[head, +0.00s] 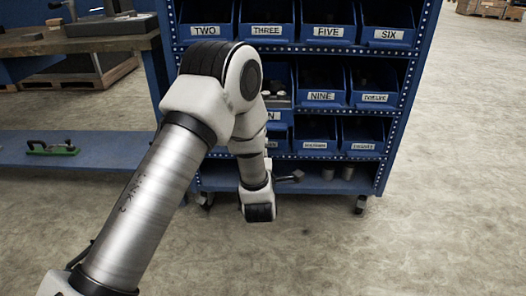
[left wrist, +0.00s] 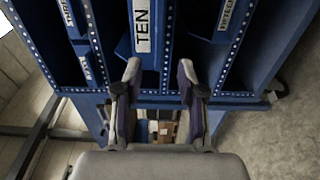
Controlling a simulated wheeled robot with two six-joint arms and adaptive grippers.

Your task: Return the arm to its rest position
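My left arm (head: 160,180) comes in from the lower left of the head view and bends down in front of a blue bin rack. Its wrist end hangs low before the rack, and the fingers are not clearly seen there. In the left wrist view, my left gripper (left wrist: 159,68) is open, its two fingers apart with nothing held between them. The fingertips are near the bin labelled TEN (left wrist: 142,28); whether they touch it cannot be told. My right gripper is in neither view.
The blue rack (head: 398,110) holds several labelled bins, such as FIVE (head: 327,32) and NINE (head: 321,96). Small cylinders (head: 347,172) stand on its bottom shelf. A workbench (head: 60,40) and a low blue shelf (head: 90,148) are at left. The floor (head: 450,180) at right is clear.

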